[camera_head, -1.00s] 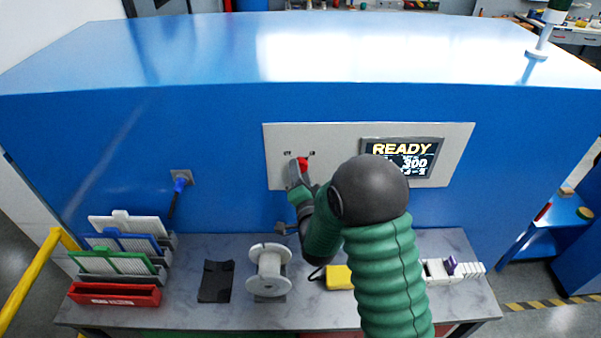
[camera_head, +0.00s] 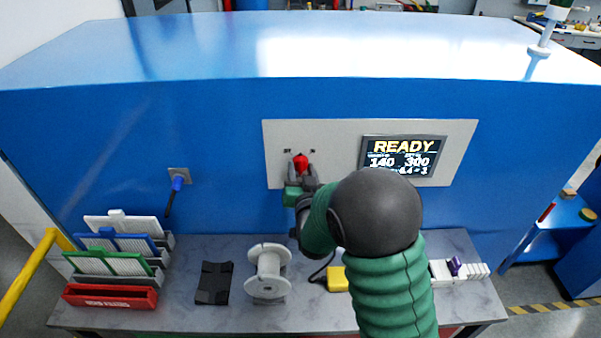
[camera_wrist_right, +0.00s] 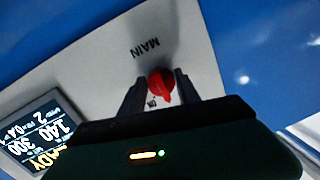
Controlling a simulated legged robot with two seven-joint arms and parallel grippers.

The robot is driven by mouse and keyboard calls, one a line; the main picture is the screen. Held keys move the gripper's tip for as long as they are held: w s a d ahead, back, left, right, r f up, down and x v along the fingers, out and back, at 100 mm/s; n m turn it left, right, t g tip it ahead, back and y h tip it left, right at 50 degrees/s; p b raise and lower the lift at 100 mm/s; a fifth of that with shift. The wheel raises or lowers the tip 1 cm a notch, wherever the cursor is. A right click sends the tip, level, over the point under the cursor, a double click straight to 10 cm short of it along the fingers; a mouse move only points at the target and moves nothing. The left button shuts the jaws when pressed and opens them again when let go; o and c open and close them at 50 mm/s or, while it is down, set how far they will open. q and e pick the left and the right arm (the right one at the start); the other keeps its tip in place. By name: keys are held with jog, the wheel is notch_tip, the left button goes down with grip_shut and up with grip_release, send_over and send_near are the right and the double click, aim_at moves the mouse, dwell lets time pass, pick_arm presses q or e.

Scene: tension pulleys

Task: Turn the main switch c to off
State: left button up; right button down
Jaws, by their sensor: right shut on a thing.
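The main switch is a red rotary knob (camera_head: 300,163) on the left part of the light grey panel (camera_head: 335,133) of the blue machine. In the right wrist view the red knob (camera_wrist_right: 161,84) sits beside the printed word MAIN, with a small label partly hidden below it. My right gripper (camera_head: 301,172) is at the panel, its two dark fingers on either side of the knob and shut on it. The fingers also show in the right wrist view (camera_wrist_right: 160,92). The knob's pointed end faces down toward my gripper in that view. My left gripper is not in view.
A display (camera_head: 402,157) on the panel's right reads READY. Below, the grey bench (camera_head: 335,311) carries a white spool (camera_head: 268,273), a black piece (camera_head: 213,282), a yellow box (camera_head: 338,279) and a rack of coloured plates (camera_head: 110,263).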

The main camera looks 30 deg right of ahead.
jog(key=n, duration=0.4)
jog(key=shift+r+p, duration=0.3)
jog(key=shift+n+g+h+p, duration=0.4)
jog(key=shift+n+h+p, duration=0.3)
jog(key=shift+n, duration=1.3)
jog(key=c, duration=1.2)
grip_release()
jog(key=shift+c, duration=0.2)
jog(key=o, duration=0.4)
jog(key=shift+w+f, duration=0.1)
jog(key=shift+c, duration=0.2)
jog(key=shift+a, duration=0.1)
